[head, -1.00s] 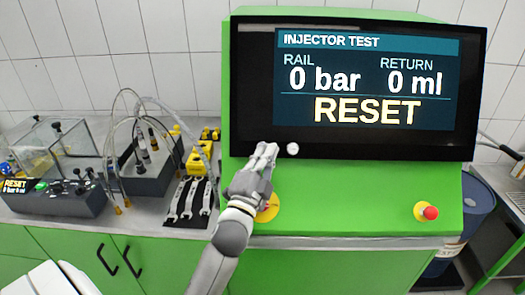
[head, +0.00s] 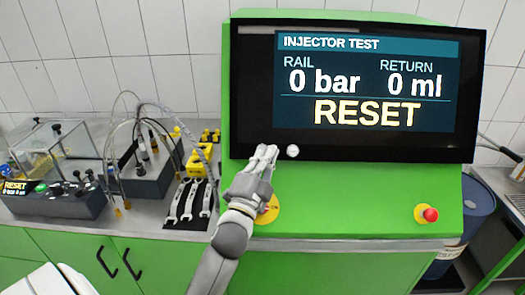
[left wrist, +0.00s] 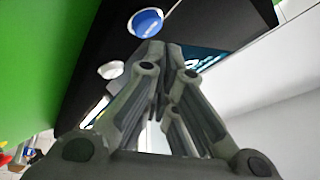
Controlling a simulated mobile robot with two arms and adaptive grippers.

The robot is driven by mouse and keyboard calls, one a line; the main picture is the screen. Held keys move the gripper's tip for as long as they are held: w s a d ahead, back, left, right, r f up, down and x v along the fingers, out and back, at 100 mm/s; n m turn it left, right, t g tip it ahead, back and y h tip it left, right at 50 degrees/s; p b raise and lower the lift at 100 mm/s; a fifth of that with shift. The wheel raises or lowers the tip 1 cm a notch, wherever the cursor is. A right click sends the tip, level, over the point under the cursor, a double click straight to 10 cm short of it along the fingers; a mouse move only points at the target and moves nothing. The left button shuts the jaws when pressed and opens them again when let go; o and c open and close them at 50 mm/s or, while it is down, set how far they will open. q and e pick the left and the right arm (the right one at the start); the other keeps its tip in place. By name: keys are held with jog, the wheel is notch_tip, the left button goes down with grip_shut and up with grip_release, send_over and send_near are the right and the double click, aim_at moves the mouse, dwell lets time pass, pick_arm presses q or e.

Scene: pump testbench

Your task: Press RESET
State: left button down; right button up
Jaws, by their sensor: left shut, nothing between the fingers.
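The large black screen panel (head: 470,100) reads "INJECTOR TEST", 0 bar, 0 ml and "RESET" in yellow letters (head: 366,113). On its lower bezel a round white button (head: 292,151) shows just right of my left gripper (head: 267,153). The left wrist view shows a blue button with a pale rim (left wrist: 146,22) just beyond the fingertips, and a white button (left wrist: 110,70) beside the fingers. The blue button is hidden in the head view, behind the gripper. My left gripper is shut and empty, close to the bezel; I cannot tell whether it touches. My right gripper is out of view.
A red emergency-stop knob (head: 430,214) sits on the green console (head: 350,195) at right. A yellow disc (head: 268,210) is partly hidden behind my left gripper. Wrenches (head: 190,200), a hose unit (head: 148,178) and a smaller control box (head: 60,203) stand at left.

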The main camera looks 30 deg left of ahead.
pick_arm(q)
jog(key=shift+w, duration=0.1)
dwell(0.4)
jog(key=shift+w+a+f, duration=0.2)
jog(key=shift+w, duration=0.05)
jog(key=shift+w+a+f, duration=0.2)
jog(key=shift+w+a, duration=0.05)
jog(key=shift+w, duration=0.15)
dwell(0.9)
jog(key=shift+s, duration=0.1)
jog(key=shift+s+d+r, duration=0.4)
jog(key=shift+s, duration=0.25)
dwell(0.3)
jog(key=s, duration=0.1)
jog(key=s+d+r+p, duration=0.2)
jog(key=shift+s+d, duration=0.2)
jog(key=shift+s, duration=0.2)
